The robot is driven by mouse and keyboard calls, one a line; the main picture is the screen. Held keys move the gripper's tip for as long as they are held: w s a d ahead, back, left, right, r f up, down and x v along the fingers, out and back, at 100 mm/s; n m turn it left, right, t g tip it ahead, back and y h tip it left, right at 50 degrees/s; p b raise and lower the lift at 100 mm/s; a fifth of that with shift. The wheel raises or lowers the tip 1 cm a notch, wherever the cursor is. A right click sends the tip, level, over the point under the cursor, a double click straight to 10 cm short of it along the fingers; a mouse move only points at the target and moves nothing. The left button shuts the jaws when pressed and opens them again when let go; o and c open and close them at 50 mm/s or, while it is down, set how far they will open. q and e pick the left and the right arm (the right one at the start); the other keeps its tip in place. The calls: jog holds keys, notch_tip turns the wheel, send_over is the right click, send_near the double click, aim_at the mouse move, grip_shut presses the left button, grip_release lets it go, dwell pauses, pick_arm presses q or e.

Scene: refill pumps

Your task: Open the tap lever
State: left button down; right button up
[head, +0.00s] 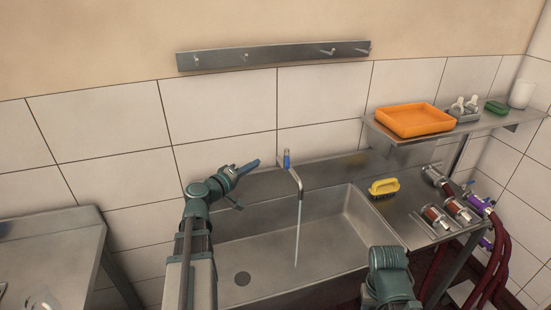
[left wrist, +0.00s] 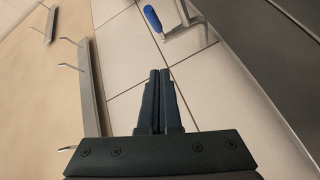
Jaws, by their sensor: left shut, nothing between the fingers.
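The tap (head: 293,172) stands at the back wall of the steel sink, with a blue lever (head: 287,158) on top. A thin stream of water (head: 298,230) falls from its spout into the basin. The blue lever also shows at the top of the left wrist view (left wrist: 153,20). My left gripper (head: 256,163) is just left of the lever, apart from it, pointing toward it. Its fingers (left wrist: 158,75) are together and empty. My right arm (head: 388,278) shows at the lower right; its gripper is not in view.
The sink basin (head: 330,225) lies below. A yellow brush (head: 384,187) and metal pump fittings (head: 437,217) are on the right counter. An orange tray (head: 415,120) sits on the shelf above. A hook rail (head: 275,56) is on the wall.

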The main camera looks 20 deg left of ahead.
pick_arm(q)
jog(key=s+a+n+g+h, duration=0.1)
jog(key=s+a+h, duration=0.1)
jog(key=s, duration=0.2)
jog(key=b, duration=0.1)
send_near(287, 158)
jog(key=w+a, duration=0.3)
jog(key=w, duration=0.1)
jog(key=shift+w+d+f+b, duration=0.1)
jog(key=shift+w+d+f, duration=0.15)
jog(key=shift+d, duration=0.4)
jog(key=shift+w+d+f+b, duration=0.15)
jog(key=shift+d+f, duration=0.1)
jog(key=shift+d, duration=0.4)
jog(key=shift+w+d+f+b, duration=0.1)
jog(key=shift+w+d+f, duration=0.1)
jog(key=shift+d, duration=0.45)
jog(key=d, duration=0.2)
jog(key=shift+w+d, duration=0.25)
jog(key=shift+d, duration=0.15)
